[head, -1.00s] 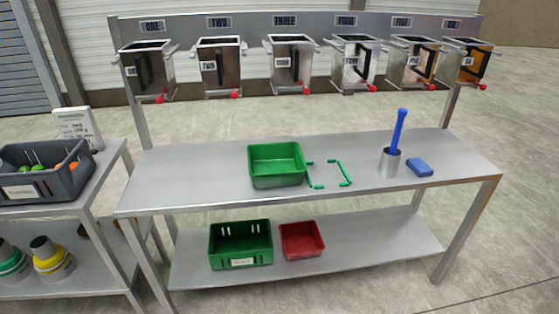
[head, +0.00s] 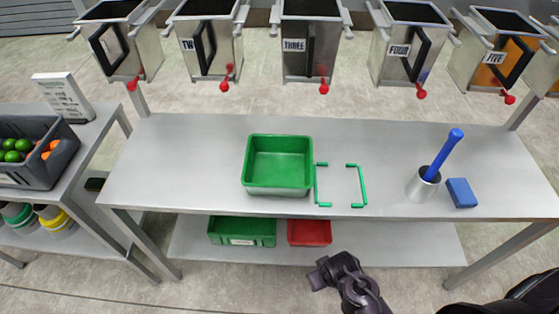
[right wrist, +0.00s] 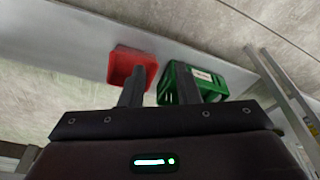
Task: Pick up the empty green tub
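An empty green tub (head: 278,161) stands upright on the bench top, left of a pair of green brackets drawn or lying on the surface. A second green tub (head: 242,231), with a white label, is on the lower shelf; the bench edge hides part of it, and it also shows in the right wrist view (right wrist: 207,82). My right gripper (head: 333,270) is in front of the bench, below and right of the bench-top tub and apart from it. In the right wrist view its two fingers (right wrist: 159,85) are spread with nothing between them. My left gripper is out of view.
A red tub (head: 310,233) sits on the lower shelf. A metal cup (head: 423,187) with a blue-handled tool and a blue block (head: 461,193) stand at the bench's right. Numbered metal bins hang along the back. A grey crate (head: 62,160) of fruit is on the left table.

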